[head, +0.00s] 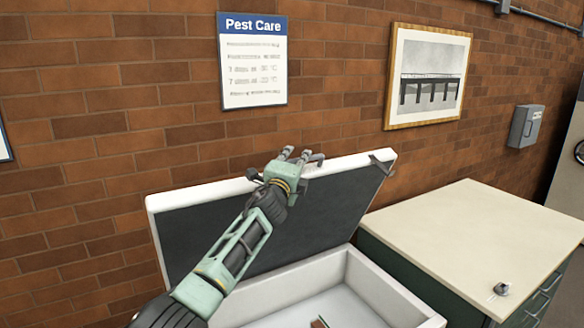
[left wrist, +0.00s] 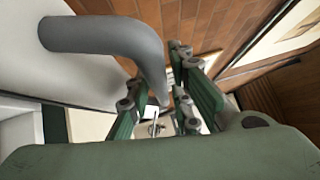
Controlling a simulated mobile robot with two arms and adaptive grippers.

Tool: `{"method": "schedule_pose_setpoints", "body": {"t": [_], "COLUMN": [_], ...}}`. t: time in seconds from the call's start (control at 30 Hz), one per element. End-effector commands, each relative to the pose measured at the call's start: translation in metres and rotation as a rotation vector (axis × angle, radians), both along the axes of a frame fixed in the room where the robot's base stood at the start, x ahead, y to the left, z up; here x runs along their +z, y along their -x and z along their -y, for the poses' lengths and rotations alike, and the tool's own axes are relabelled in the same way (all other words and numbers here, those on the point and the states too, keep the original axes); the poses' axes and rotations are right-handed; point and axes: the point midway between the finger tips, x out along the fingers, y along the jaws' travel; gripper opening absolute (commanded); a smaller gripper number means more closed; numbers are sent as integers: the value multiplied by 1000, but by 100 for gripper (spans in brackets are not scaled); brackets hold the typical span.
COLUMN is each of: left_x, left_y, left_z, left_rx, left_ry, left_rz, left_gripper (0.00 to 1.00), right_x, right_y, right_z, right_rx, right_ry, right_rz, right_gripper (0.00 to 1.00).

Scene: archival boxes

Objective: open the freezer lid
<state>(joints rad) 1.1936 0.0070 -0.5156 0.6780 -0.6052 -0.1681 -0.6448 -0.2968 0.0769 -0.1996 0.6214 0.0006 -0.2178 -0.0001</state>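The freezer lid (head: 320,212) is raised steeply, its dark inner side facing me and its pale rim near the brick wall. Below it the white freezer box (head: 385,285) stands open, with part of its inside showing. My left gripper (head: 300,156) is at the lid's upper edge, and my arm crosses in front of the lid. In the left wrist view the fingers (left wrist: 165,100) are apart. A thick grey curved handle (left wrist: 110,38) beside the pale lid surface reaches toward the gap between them; whether they touch it is unclear. My right gripper is in neither view.
A cream-topped cabinet (head: 480,232) stands close on the right of the freezer, with a small metal object (head: 501,289) on it. The brick wall behind holds a Pest Care sign (head: 252,62), a framed picture (head: 428,77) and a grey box (head: 525,127).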

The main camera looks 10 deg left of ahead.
Motion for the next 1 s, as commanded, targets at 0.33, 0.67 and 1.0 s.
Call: {"method": "schedule_pose_setpoints", "body": {"t": [0.33, 0.67, 1.0], "left_x": [-4, -13, -18], "left_y": [25, 67, 108], "left_z": [-6, -12, -20], "left_rx": [2, 0, 2], "left_ry": [-2, -3, -2], "left_rz": [2, -3, -3], "left_gripper": [20, 20, 20], "right_x": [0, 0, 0], "right_y": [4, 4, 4], "right_z": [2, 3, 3], "right_rx": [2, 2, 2], "right_ry": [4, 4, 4], "right_rz": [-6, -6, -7], "right_gripper": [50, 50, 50]}}
